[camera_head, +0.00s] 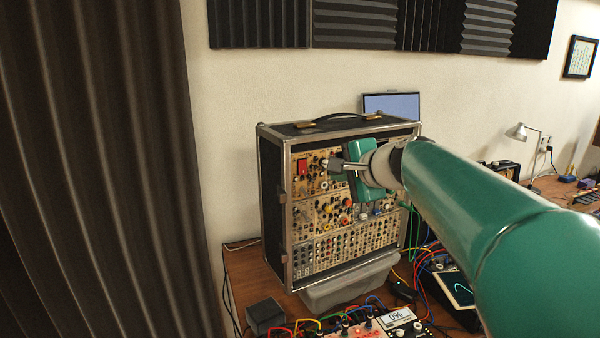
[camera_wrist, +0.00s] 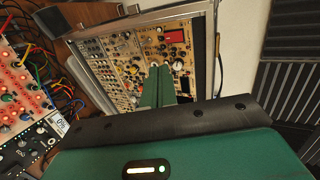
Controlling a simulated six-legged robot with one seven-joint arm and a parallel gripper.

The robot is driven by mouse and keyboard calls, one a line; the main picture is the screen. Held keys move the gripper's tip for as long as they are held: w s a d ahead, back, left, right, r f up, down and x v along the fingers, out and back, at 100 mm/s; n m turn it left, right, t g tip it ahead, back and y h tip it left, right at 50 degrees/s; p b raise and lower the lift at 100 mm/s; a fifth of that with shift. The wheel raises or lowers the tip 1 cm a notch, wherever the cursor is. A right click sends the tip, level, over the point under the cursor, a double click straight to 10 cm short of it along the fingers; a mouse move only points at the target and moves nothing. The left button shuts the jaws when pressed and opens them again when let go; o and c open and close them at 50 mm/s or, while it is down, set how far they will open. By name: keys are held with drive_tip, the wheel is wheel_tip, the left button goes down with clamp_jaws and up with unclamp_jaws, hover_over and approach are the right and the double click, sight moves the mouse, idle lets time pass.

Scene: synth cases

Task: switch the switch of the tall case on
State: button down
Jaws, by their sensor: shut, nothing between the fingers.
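The tall case (camera_head: 271,205) is a black, metal-edged case with a handle on top and a front full of knobs and sockets. It stands upright on a grey bin, and its panel also shows in the wrist view (camera_wrist: 125,48). A red switch (camera_head: 302,167) sits at the panel's upper left; in the wrist view the red switch (camera_wrist: 173,39) is just beyond my fingers. I cannot tell its on or off position. My gripper (camera_head: 336,165) is shut and empty, in front of the upper panel, right of the switch. In the wrist view its fingertips (camera_wrist: 160,68) point at the panel.
The grey bin (camera_head: 350,287) rests on the wooden desk (camera_head: 243,275). Coloured cables and a device with a display (camera_head: 397,317) lie in front. A small dark box (camera_head: 265,316) stands at the front left. A screen (camera_head: 392,105) is behind the case. A dark curtain (camera_head: 100,170) hangs left.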

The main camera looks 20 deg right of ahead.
approach(303, 167)
drive_tip(key=w+f, duration=0.4)
drive_tip(key=shift+w+a+f, duration=0.2)
drive_tip(key=shift+w+a, duration=0.1)
drive_tip(key=shift+w, duration=0.55)
drive_tip(key=shift+w+f, duration=0.1)
drive_tip(key=shift+w, duration=0.1)
drive_tip(key=shift+r, duration=1.15)
drive_tip(key=shift+a+f, duration=0.1)
drive_tip(key=shift+f, duration=0.15)
